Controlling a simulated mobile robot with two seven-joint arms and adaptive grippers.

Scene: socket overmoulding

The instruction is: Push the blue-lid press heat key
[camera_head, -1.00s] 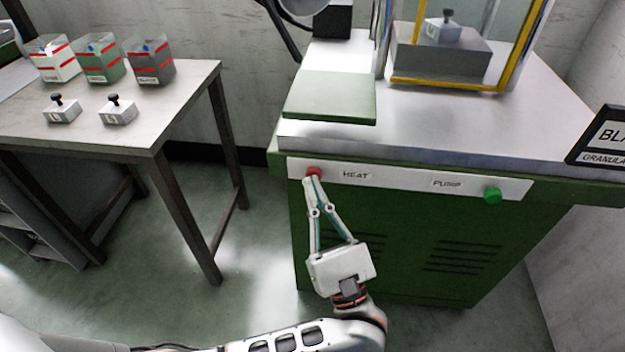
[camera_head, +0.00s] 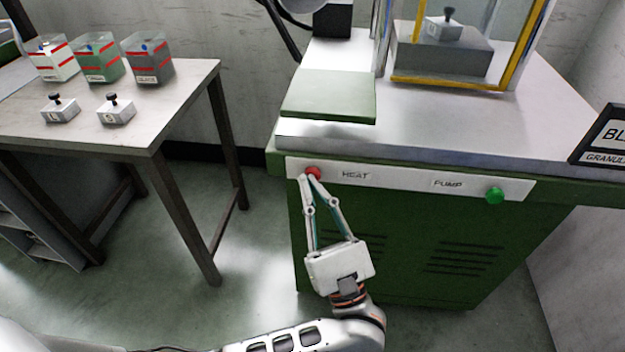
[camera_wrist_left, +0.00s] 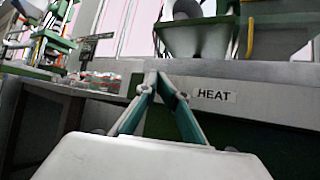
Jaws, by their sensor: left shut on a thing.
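The red heat key (camera_head: 313,172) sits at the left end of a white panel on the green machine's front, beside the HEAT label (camera_head: 355,175). The label also shows in the wrist view (camera_wrist_left: 214,95). My left gripper (camera_head: 309,179) is at the key, its fingertips close together and overlapping the key's lower left edge in the head view. It is shut on the key. In the wrist view the fingertips (camera_wrist_left: 151,74) meet just left of the label and the key is hidden. No blue lid can be made out. My right gripper is out of view.
A green pump key (camera_head: 494,195) is at the panel's right end. A yellow-framed clear enclosure (camera_head: 455,83) stands on the machine top. A table (camera_head: 178,103) at left holds several bins and two small blocks. Open floor lies between.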

